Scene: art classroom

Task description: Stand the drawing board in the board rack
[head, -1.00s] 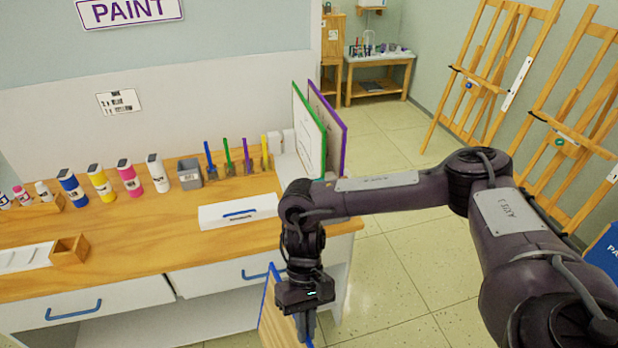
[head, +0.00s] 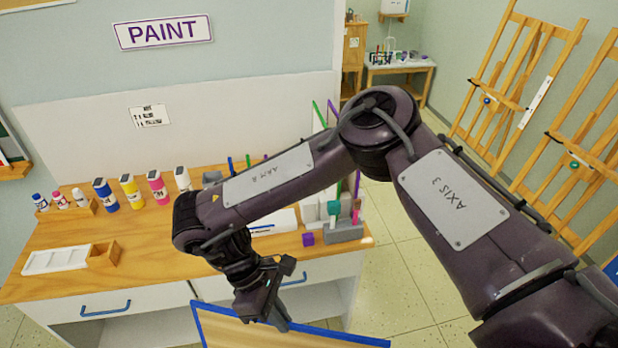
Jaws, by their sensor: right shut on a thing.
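The drawing board (head: 235,334) has a wooden face and a blue edge. It is at the bottom of the head view, in front of the counter, and its lower part is cut off by the picture's edge. My right gripper (head: 278,321) is shut on its upper edge. The board rack is at the right end of the counter, with a green-edged board (head: 318,114) and a purple-edged board (head: 333,109) standing in it. My right arm hides most of the rack and both boards. My left gripper is out of view.
The wooden counter (head: 55,262) carries paint bottles (head: 132,191), a white palette (head: 57,259), and a grey holder (head: 343,232) with a purple block (head: 308,239) beside it. Drawer handles (head: 105,308) stick out in front. Easels (head: 505,100) stand at the right; floor between is clear.

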